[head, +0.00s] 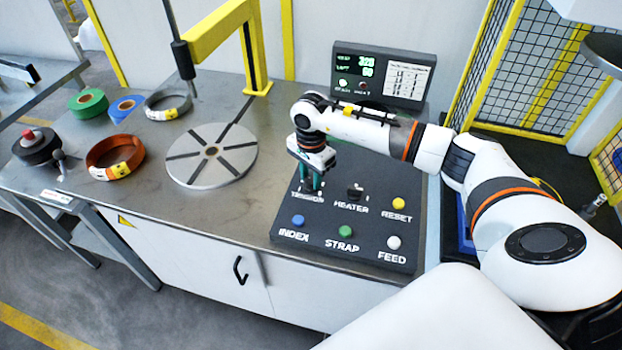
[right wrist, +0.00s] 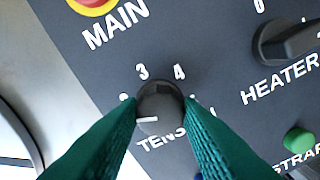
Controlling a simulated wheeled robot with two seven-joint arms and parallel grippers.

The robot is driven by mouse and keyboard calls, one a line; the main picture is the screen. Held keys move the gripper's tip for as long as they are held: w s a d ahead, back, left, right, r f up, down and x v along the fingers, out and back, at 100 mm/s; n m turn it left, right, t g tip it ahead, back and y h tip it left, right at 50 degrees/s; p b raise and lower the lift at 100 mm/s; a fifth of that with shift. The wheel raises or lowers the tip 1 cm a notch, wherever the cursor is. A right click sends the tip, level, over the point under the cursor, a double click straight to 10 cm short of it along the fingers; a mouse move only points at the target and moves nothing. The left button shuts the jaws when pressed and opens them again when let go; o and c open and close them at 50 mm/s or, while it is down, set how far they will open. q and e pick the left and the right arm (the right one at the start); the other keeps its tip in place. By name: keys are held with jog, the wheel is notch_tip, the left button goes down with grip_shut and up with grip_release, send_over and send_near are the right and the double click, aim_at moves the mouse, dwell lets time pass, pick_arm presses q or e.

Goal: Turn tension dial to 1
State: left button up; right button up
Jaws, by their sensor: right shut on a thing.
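The tension dial (right wrist: 160,106) is a dark round knob on the control panel. In the right wrist view my right gripper (right wrist: 161,112) is shut on it, one green finger on each side. The dial's white mark points left, toward the left finger. The numbers 3 and 4 show above the dial; a further number at its left is partly covered, and 1 cannot be made out. In the head view my right gripper (head: 312,184) reaches down over the TENSION label and hides the dial. My left gripper is not in view.
The control panel (head: 262,232) also carries a heater knob (head: 355,190), a yellow reset button (head: 398,204), and blue, green and white buttons. A display box (head: 345,62) stands behind. A slotted turntable (head: 185,170) and several coils lie left.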

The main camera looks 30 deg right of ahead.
aim_at(311, 179)
jog(key=n+b, duration=0.5)
jog(key=shift+f+b, duration=0.2)
jog(key=shift+b, duration=0.2)
jog(key=n+b, duration=0.2)
jog(key=n, duration=0.1)
jog(key=shift+r, duration=0.1)
jog(key=shift+r+n+b, duration=0.15)
jog(key=shift+n+b, duration=0.6)
jog(key=shift+n, duration=0.25)
jog(key=o, duration=1)
jog(key=shift+c, duration=0.2)
notch_tip(311, 179, up, 12)
jog(key=b, duration=0.1)
jog(key=shift+b, duration=0.3)
